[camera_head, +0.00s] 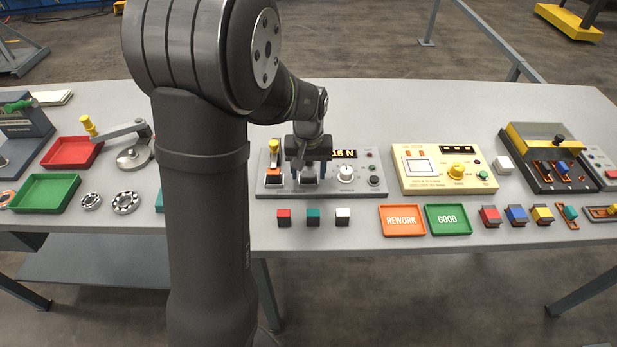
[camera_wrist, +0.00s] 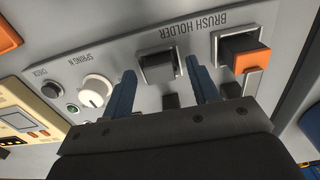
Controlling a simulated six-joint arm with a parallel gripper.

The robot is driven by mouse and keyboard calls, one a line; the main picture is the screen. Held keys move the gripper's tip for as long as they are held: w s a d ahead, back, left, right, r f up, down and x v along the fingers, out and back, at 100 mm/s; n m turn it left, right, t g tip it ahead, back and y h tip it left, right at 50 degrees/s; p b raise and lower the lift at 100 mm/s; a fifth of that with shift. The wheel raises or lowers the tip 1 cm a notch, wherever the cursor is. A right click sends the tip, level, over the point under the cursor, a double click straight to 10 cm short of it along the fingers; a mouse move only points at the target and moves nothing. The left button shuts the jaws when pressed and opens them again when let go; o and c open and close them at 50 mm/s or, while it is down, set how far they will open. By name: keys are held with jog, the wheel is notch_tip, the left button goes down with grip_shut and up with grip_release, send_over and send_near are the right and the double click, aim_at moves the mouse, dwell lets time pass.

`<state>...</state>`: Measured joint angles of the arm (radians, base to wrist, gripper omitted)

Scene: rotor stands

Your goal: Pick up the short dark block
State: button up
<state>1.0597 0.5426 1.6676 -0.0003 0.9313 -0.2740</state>
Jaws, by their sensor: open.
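My gripper (camera_wrist: 163,86) points down over the panel marked BRUSH HOLDER (camera_wrist: 190,50), its two blue fingers apart. In the wrist view a dark block (camera_wrist: 157,68) sits in a light metal surround on the panel, in line with the gap between the fingers. I cannot tell its height or whether the fingers reach down around it. Beside it stands a dark-topped block with an orange face (camera_wrist: 246,58). Small dark pieces (camera_wrist: 170,101) show close to the gripper body, partly hidden. In the head view my gripper (camera_head: 309,172) covers most of this spot.
The panel has a white dial (camera_wrist: 95,91) and a yellow-topped lever (camera_head: 274,147). Red, teal and white cubes (camera_head: 313,216) stand in front. An orange REWORK tray (camera_head: 402,233), a green GOOD tray (camera_head: 428,233) and a cream instrument (camera_head: 410,181) are to the right.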

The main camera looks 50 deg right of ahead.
aim_at(312, 175)
jog(key=shift+c, duration=0.4)
jog(key=c, duration=1)
jog(key=shift+r, duration=0.4)
jog(key=r, duration=0.2)
jog(key=s+r, duration=0.1)
jog(key=shift+d+r, duration=0.1)
jog(key=shift+r, duration=0.3)
jog(key=shift+s+r, duration=1.55)
jog(key=shift+s, duration=0.25)
jog(key=shift+s+r, duration=1.55)
jog(key=shift+s, duration=0.2)
jog(key=shift+s+r, duration=1.55)
jog(key=shift+s, duration=0.25)
